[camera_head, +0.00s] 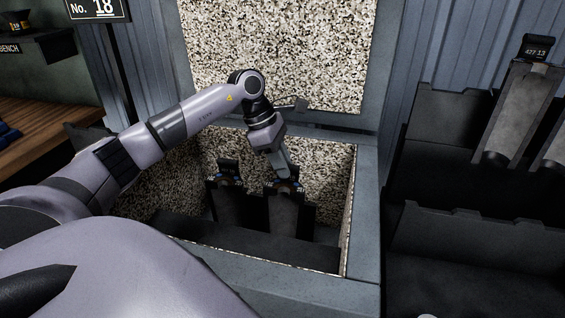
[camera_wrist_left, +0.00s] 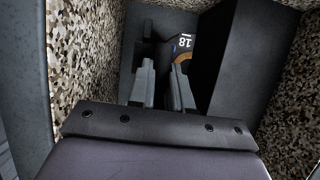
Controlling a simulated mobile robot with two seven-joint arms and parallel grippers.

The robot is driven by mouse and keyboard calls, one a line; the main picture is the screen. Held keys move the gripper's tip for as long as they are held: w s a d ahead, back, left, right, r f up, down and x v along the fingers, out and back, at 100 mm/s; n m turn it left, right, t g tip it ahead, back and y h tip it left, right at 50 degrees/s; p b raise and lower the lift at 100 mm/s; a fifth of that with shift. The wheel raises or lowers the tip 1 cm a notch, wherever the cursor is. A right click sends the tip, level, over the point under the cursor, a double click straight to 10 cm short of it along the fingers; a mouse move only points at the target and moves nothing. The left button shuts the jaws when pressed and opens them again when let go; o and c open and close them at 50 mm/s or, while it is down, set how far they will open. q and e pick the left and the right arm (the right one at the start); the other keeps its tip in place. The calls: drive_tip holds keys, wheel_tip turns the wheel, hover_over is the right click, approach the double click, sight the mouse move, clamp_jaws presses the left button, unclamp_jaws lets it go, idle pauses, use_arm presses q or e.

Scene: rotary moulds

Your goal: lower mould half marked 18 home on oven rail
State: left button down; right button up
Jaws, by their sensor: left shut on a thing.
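A grey mould half (camera_head: 284,212) stands upright inside the oven box, held by its top. In the left wrist view a dark tag marked 18 (camera_wrist_left: 184,43) shows just beyond the fingers. My left gripper (camera_head: 287,182) reaches down into the box and is shut on the top of this mould half; it also shows in the left wrist view (camera_wrist_left: 163,88). The oven (camera_head: 365,215) is an open box with speckled lining. The rail and the mould's lower end are too dark to tell whether they touch. My right gripper is not in view.
A second mould half (camera_head: 229,205) stands close to the left in the oven. The raised lid (camera_head: 280,50) is behind my arm. A dark rack (camera_head: 460,225) at the right carries a mould half tagged 13 (camera_head: 510,110). A No. 18 sign (camera_head: 97,8) is at upper left.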

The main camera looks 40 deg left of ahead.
use_arm(q)
drive_tip(key=shift+w, duration=0.15)
idle(0.3)
drive_tip(key=c, duration=1)
unclamp_jaws()
drive_tip(key=shift+s+f+b, duration=0.25)
drive_tip(key=shift+f+b, duration=0.05)
drive_tip(key=shift+f, duration=0.3)
drive_tip(key=v, duration=0.8)
drive_tip(key=shift+w+d, duration=0.15)
wheel_tip(320, 180, up, 7)
drive_tip(key=p, duration=0.6)
